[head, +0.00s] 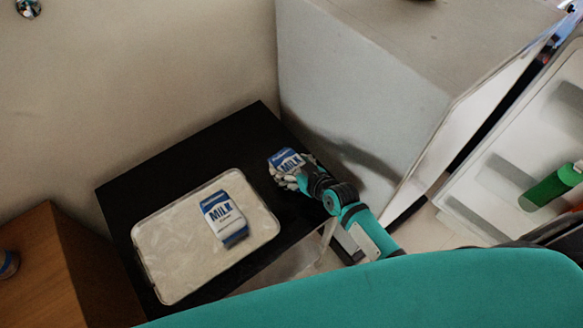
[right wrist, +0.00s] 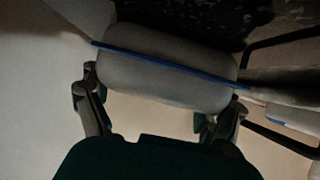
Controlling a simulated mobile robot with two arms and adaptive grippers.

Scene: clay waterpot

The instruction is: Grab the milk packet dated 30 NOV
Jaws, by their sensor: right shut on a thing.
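My right gripper (head: 287,177) is shut on a blue and white milk packet (head: 286,160), above the right part of the black table. The held packet also fills the upper middle of the right wrist view (right wrist: 165,75), where my right gripper's fingers (right wrist: 165,92) grip its two ends. A second blue and white milk packet (head: 222,213), marked MILK, lies on the pale tray (head: 165,262). I cannot read a date on either packet. My left gripper is not in view.
The tray lies on the black table (head: 150,180). A large grey fridge (head: 350,90) stands right of the table, its door open with a green bottle (head: 545,190) in it. A brown wooden cabinet (head: 55,270) is at the lower left.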

